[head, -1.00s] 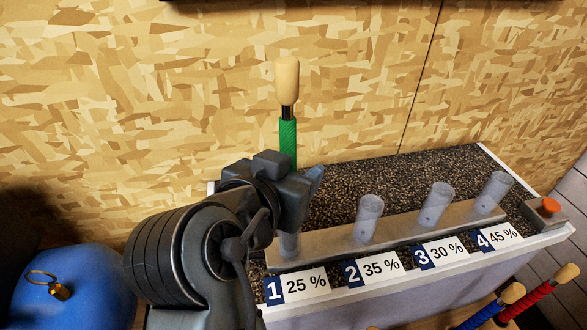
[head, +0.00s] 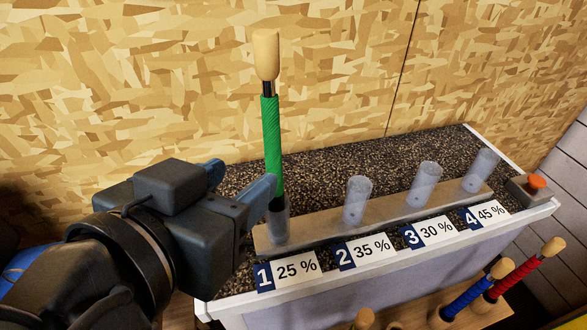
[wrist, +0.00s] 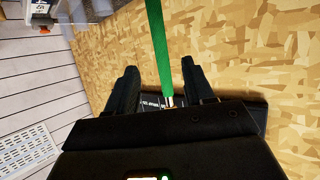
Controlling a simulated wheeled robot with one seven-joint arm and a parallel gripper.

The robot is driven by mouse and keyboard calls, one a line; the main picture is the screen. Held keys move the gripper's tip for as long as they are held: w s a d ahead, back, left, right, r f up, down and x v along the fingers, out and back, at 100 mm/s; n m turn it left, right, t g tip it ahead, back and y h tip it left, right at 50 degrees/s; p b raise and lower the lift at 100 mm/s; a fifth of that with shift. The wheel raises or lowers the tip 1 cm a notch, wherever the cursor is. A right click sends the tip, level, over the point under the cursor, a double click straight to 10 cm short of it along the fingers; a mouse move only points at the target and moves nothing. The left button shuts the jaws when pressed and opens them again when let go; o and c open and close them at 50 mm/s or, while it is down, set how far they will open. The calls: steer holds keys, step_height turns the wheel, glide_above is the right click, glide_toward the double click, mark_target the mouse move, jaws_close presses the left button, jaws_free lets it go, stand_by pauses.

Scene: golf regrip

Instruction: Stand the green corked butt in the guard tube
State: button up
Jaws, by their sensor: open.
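The green corked butt (head: 271,140) stands nearly upright, its pale cork (head: 266,55) at the top. Its dark lower end is inside the clear tube at label 1 (head: 279,230). My gripper (head: 240,180) is open, just left of the green grip in the head view, with one finger close beside the butt. I cannot tell whether that finger touches it. In the wrist view the green butt (wrist: 160,48) shows between the two open fingers (wrist: 160,82), with a gap on both sides.
Clear tubes at label 2 (head: 356,202), label 3 (head: 424,184) and label 4 (head: 480,171) look empty on the rail. A box with an orange button (head: 536,182) is at the right end. Blue (head: 467,298) and red (head: 513,279) corked butts stand lower right. A chipboard wall is behind.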

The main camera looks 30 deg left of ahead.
steer(key=shift+d, duration=0.1)
steer(key=w+d+f+n, duration=0.1)
steer(key=w+d+f, duration=0.1)
steer(key=d+f, duration=0.3)
steer(key=w+d+f+n, duration=0.1)
steer(key=w+d+f, duration=0.1)
steer(key=d+f, duration=0.3)
steer(key=w+d+f+n, duration=0.1)
steer(key=d+f, duration=0.4)
steer(key=d, duration=0.2)
steer(key=shift+w+d+f+y, duration=0.2)
steer(key=shift+w+y, duration=0.1)
steer(key=shift+w, duration=0.1)
steer(key=s+d+f, duration=0.3)
steer(key=s+d, duration=0.3)
steer(key=d, duration=0.2)
steer(key=s+d+f, duration=0.3)
steer(key=s+d, duration=0.2)
steer(key=d, duration=0.4)
steer(key=s+d+r+m+t+h, duration=0.1)
steer(key=s+d+r+m+h, duration=0.1)
steer(key=s, duration=0.4)
steer(key=s+d+r+m+h, duration=0.1)
steer(key=s+d+r+m, duration=0.2)
steer(key=s, duration=0.3)
steer(key=shift+s+d+r+m+t+h, duration=0.3)
steer(key=shift+d+t+h, duration=0.1)
steer(key=shift+d, duration=0.15)
steer(key=shift+f, duration=0.1)
steer(key=shift+c, duration=0.3)
